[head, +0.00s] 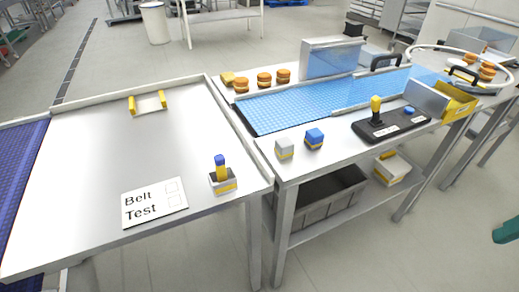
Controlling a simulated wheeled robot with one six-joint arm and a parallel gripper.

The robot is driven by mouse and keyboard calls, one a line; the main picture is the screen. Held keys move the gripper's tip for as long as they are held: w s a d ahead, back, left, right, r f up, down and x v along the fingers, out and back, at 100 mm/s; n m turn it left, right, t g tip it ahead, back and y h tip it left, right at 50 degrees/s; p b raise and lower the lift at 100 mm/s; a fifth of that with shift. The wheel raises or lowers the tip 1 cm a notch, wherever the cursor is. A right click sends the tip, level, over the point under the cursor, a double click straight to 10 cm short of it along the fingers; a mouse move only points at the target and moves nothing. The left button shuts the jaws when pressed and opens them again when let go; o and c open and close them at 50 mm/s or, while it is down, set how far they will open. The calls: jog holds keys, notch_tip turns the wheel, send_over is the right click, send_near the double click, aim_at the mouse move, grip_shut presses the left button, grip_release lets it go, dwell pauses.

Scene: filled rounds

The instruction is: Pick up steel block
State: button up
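Nothing touches or covers the grey block. My gripper is not in view.
A blue belt (290,105) runs behind the blocks. A black control box (392,124) with a yellow-topped joystick stands to the right. On the left table are a small holder (222,183) with a blue-and-yellow peg and a "Belt Test" card (154,203). Filled rounds (264,79) sit behind the belt.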

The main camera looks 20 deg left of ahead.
aim_at(281, 144)
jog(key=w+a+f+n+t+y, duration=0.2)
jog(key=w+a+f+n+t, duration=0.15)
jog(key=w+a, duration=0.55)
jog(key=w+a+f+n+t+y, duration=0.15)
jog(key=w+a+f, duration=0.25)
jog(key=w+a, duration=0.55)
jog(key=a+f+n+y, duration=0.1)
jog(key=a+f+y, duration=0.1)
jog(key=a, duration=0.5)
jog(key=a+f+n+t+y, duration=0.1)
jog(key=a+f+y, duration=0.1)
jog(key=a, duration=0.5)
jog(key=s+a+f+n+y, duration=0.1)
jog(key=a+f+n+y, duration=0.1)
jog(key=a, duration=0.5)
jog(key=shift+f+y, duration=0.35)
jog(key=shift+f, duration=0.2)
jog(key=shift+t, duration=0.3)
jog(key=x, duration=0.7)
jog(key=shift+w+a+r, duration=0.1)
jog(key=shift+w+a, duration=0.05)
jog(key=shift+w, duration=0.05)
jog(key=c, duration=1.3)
